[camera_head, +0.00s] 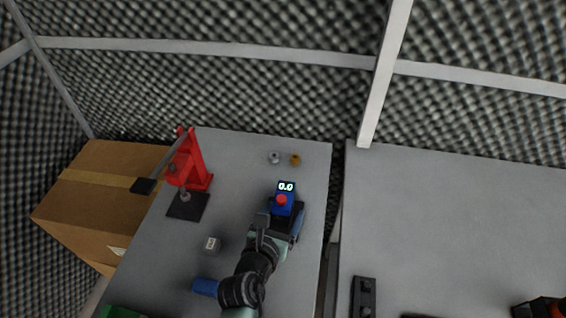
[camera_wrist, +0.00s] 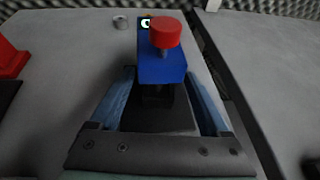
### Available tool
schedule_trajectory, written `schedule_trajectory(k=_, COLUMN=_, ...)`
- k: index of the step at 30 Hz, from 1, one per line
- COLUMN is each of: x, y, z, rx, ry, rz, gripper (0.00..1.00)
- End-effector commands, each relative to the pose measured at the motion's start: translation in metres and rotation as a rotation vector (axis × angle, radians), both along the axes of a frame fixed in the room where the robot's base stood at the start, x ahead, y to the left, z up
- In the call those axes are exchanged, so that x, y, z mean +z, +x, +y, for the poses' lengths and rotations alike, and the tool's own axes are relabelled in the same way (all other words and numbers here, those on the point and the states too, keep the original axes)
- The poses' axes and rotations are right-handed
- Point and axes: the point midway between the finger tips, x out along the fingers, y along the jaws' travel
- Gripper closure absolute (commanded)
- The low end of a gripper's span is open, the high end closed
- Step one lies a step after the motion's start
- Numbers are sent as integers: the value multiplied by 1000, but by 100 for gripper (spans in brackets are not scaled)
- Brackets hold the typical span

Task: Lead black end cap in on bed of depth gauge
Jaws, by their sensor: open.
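The depth gauge (camera_head: 286,198) is a blue unit with a lit display reading 0.0 and a red knob, on a dark base. Its blue body also shows in the wrist view (camera_wrist: 163,68), straight ahead under the red knob. My gripper (camera_head: 279,222) is at the near side of the gauge. In the wrist view its two bluish fingers (camera_wrist: 162,92) stand apart, with dark parts below the gauge's blue body showing between them. I cannot make out the black end cap apart from the gauge's dark bed, and the fingers partly hide that area.
A red press (camera_head: 196,160) stands at the table's left side, by a cardboard box (camera_head: 100,190). A small grey block (camera_head: 211,244) and a blue cylinder (camera_head: 205,287) lie nearer. Small grey (camera_head: 274,157) and brass (camera_head: 295,160) parts sit at the back. A gap separates the right table (camera_head: 450,220).

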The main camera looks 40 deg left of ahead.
Motion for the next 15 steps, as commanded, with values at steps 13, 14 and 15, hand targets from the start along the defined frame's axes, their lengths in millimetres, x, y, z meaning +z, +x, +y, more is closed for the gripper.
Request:
schedule_trajectory(k=13, x=0, y=0, z=0, rx=0, ry=0, rz=0, gripper=63)
schedule_trajectory(k=14, x=0, y=0, z=0, rx=0, ry=0, rz=0, gripper=69)
schedule_trajectory(k=15, x=0, y=0, z=0, rx=0, ry=0, rz=0, gripper=76)
